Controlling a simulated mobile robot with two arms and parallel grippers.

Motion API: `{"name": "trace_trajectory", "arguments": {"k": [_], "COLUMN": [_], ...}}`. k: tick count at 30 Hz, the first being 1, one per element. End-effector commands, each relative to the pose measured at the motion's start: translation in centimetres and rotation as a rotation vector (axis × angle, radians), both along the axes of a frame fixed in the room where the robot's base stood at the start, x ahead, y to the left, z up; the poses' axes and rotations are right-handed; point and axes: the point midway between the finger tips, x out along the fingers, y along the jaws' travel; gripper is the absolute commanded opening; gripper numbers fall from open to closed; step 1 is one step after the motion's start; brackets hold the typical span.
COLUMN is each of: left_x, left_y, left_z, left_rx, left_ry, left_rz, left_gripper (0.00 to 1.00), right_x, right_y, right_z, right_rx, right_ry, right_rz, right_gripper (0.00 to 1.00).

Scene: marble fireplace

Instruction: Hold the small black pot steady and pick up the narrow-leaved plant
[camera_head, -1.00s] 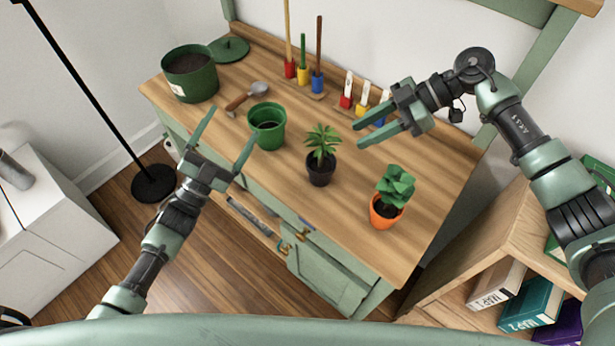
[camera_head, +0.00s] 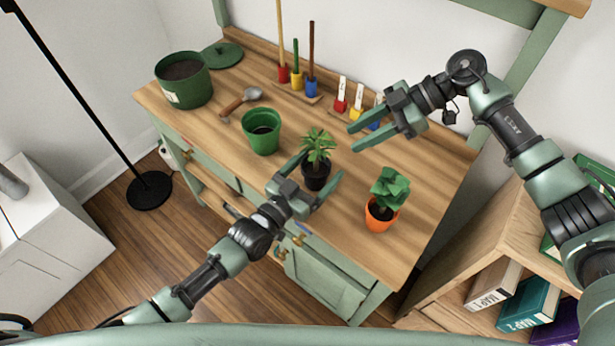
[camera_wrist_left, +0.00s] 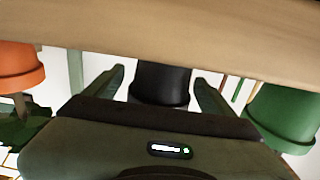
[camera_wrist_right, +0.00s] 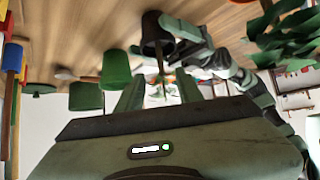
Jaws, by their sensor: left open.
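The small black pot (camera_head: 316,183) stands upright on the wooden worktop, with the narrow-leaved plant (camera_head: 318,143) in it. My left gripper (camera_head: 322,165) is open, one finger on each side of the pot. In the left wrist view the black pot (camera_wrist_left: 161,80) lies between the two fingers, with a gap visible on both sides. My right gripper (camera_head: 353,140) is open and empty, above the worktop to the right of the plant. In the right wrist view the black pot (camera_wrist_right: 155,35) shows beyond its fingers, with part of my left gripper beside it.
An empty green pot (camera_head: 262,133) stands left of the plant, and an orange pot (camera_head: 380,217) with a broad-leaved plant stands to the right. A trowel (camera_head: 240,101), a big soil-filled green pot (camera_head: 184,82) and racks of tools (camera_head: 298,90) are farther back.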

Motion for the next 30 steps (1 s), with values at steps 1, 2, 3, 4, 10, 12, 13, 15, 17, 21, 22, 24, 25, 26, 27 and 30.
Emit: {"name": "trace_trajectory", "arguments": {"k": [1,2,3,4,10,12,13,15,17,21,22,24,25,26,27,30], "left_x": [0.6,0.9,1.2,1.4,2.0,2.0,2.0,2.0,2.0,2.0,2.0,2.0,2.0,2.0,2.0,2.0], "left_y": [-0.5,-0.6,-0.9,-1.0,-1.4,-1.4,-1.4,-1.4,-1.4,-1.4,-1.4,-1.4,-1.4,-1.4,-1.4,-1.4], "left_z": [0.1,0.0,0.0,0.0,0.0,0.0,0.0,0.0,0.0,0.0,0.0,0.0,0.0,0.0,0.0,0.0], "left_rx": [-0.001,-0.001,-0.001,0.0,0.001,0.001,0.001,0.001,0.001,0.001,0.001,0.001,0.001,0.0,0.001,0.001], "left_ry": [-0.002,-0.001,-0.001,-0.001,-0.002,-0.002,-0.002,-0.002,-0.002,-0.002,-0.002,-0.002,-0.002,-0.001,-0.002,-0.002], "left_rz": [0.0,0.0,0.0,0.0,0.001,0.001,0.001,0.001,0.001,0.001,0.001,0.001,0.001,0.001,0.001,0.001], "left_gripper": [0.85,0.85,0.85,0.85,0.85,0.85,0.85,0.85,0.76,0.37,0.29,0.2,0.2,0.2,0.2,0.2], "right_x": [0.0,0.0,0.0,0.0,0.0,0.0,0.0,0.0,0.0,0.0,0.0,0.0,0.0,0.0,0.0,0.0], "right_y": [0.0,0.0,0.0,0.0,0.0,0.0,0.0,0.0,0.0,0.0,0.0,0.0,0.0,0.0,0.0,0.0], "right_z": [0.0,0.0,0.0,0.0,0.0,0.0,0.0,0.0,0.0,0.0,0.0,0.0,0.0,0.0,0.0,0.0], "right_rx": [0.0,0.0,0.0,0.0,0.0,0.0,0.0,0.0,0.0,0.0,0.0,0.0,0.0,0.0,0.0,0.0], "right_ry": [0.0,0.0,0.0,0.0,0.0,0.0,0.0,0.0,0.0,0.0,0.0,0.0,0.0,0.0,0.0,0.0], "right_rz": [0.0,0.0,0.0,0.0,0.0,0.0,0.0,0.0,0.0,0.0,0.0,0.0,0.0,0.0,0.0,0.0], "right_gripper": [0.36,0.36,0.36,0.36,0.36,0.36,0.36,0.36,0.36,0.36,0.36,0.36,0.36,0.36,0.36,0.34]}}
